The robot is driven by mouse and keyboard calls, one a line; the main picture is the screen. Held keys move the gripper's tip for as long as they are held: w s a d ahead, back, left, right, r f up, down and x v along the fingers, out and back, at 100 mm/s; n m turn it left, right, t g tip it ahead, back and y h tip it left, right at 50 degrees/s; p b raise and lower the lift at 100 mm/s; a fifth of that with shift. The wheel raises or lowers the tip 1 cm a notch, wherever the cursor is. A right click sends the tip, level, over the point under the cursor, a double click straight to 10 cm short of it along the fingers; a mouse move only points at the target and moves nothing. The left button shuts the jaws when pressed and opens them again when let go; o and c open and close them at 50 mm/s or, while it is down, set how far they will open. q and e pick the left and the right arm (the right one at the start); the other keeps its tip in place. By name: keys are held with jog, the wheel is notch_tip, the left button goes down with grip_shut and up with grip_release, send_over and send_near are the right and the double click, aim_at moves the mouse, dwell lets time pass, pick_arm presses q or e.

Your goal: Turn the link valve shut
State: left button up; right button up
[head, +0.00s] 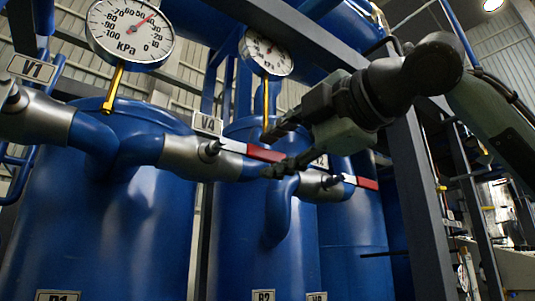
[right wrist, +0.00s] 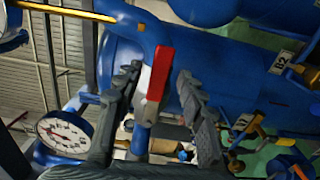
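A valve handle (head: 262,152), white near its pivot and red at the end, lies along the pipe between two blue tanks. A tag (head: 207,124) beside it seems to read V4; no label names the link valve. My right gripper (head: 270,153) is open at the red end, one finger above and one below. In the right wrist view the handle (right wrist: 158,75) shows between the spread fingers (right wrist: 157,72), nearer the left one. Whether a finger touches it I cannot tell. My left gripper is not in view.
A second red-and-white handle (head: 361,182) sits on the pipe to the right. A large kPa gauge (head: 130,30) and a smaller gauge (head: 266,53) stand above the pipe. A dark frame post (head: 418,195) rises on the right, close to my right arm.

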jog(key=shift+x, duration=1.2)
jog(key=shift+c, duration=0.2)
grip_shut()
